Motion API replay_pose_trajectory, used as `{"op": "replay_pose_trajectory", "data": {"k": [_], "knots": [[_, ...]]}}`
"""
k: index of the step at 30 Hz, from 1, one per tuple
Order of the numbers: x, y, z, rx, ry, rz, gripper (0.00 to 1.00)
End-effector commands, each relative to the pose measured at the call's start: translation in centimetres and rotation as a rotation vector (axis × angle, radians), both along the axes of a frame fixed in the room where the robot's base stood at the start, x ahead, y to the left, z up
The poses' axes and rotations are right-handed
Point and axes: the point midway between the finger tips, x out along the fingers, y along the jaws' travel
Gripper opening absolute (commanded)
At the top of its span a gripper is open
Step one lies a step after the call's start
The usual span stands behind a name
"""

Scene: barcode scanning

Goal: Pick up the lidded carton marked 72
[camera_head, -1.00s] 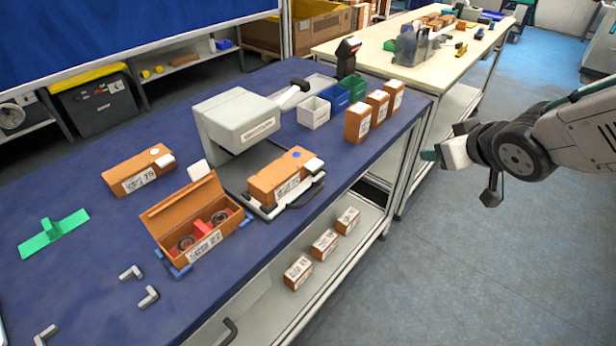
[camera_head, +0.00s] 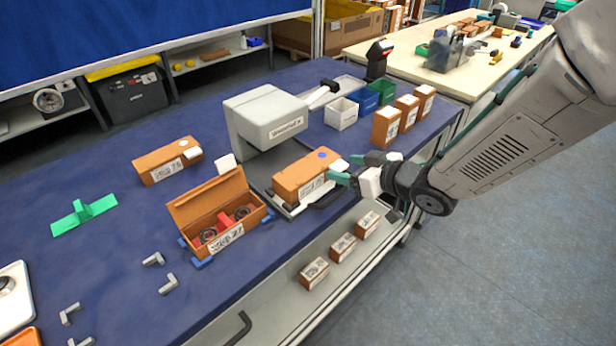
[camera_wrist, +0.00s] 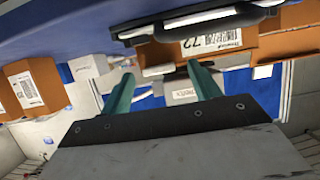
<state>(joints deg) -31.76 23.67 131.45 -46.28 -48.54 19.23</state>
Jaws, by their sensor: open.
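The lidded carton marked 72 (camera_wrist: 212,42) is an orange-brown box, its label readable in the wrist view. In the head view the carton (camera_head: 298,178) lies on the dark tray of the grey scanner station, a blue dot on its lid and a white piece at its right end. My gripper (camera_head: 356,168) is open, just right of that end, above the bench's front edge. In the wrist view my gripper's green fingers (camera_wrist: 165,82) are spread with nothing between them, and the carton is beyond the tips, apart from them as far as I can tell.
The grey scanner station (camera_head: 265,118) overhangs behind the carton. An open carton with red inserts (camera_head: 222,205) stands to its left, another lidded carton (camera_head: 165,160) farther back. Upright cartons (camera_head: 386,127) stand to the right. Small cartons (camera_head: 342,247) sit on the lower shelf.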

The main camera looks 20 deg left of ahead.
Motion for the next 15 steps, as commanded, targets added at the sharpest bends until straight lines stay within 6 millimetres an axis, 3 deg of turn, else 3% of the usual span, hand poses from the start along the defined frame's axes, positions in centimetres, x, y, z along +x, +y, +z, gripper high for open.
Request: {"op": "replay_pose_trajectory", "data": {"k": [10,11,15], "knots": [[0.41,0.93,-0.39,0.000,0.000,-0.001,0.62],[0.40,0.93,-0.39,0.000,0.000,-0.001,0.56],[0.40,0.92,-0.38,0.000,0.000,-0.001,0.17]]}}
